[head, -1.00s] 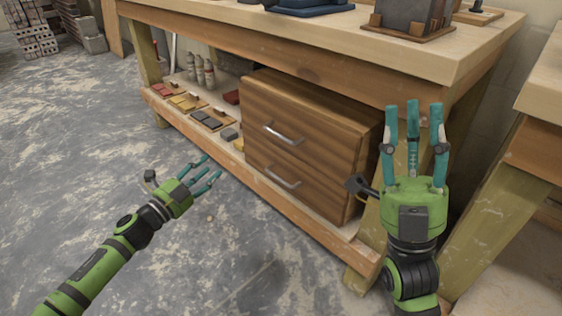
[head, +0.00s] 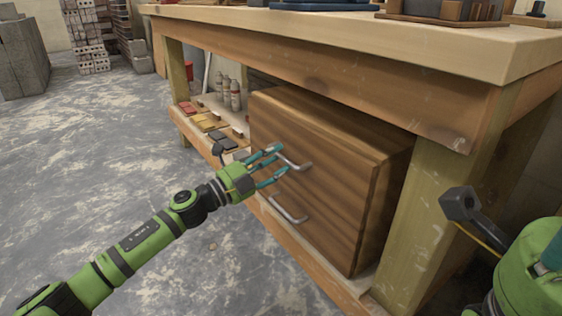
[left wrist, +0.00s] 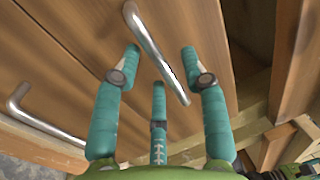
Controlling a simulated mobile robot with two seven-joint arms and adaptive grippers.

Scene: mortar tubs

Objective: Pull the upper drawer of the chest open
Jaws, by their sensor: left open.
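The wooden chest (head: 340,180) stands on the low shelf under the workbench. Its drawer front looks flush, with an upper metal handle (head: 293,161) and a lower metal handle (head: 287,211). My left gripper (head: 279,163) is open at the upper handle, its fingers pointing at the front. In the left wrist view the upper handle (left wrist: 150,42) runs between the spread fingers of the left gripper (left wrist: 160,66); I cannot tell whether they touch it. The lower handle (left wrist: 42,124) is at the left there. My right gripper (head: 535,265) is cut off at the right edge, its fingers mostly hidden.
The workbench top (head: 400,38) overhangs the chest, and a bench leg (head: 430,215) stands at its right. Bottles (head: 231,93) and small coloured blocks (head: 205,122) lie on the shelf left of the chest. The floor (head: 100,160) in front is clear.

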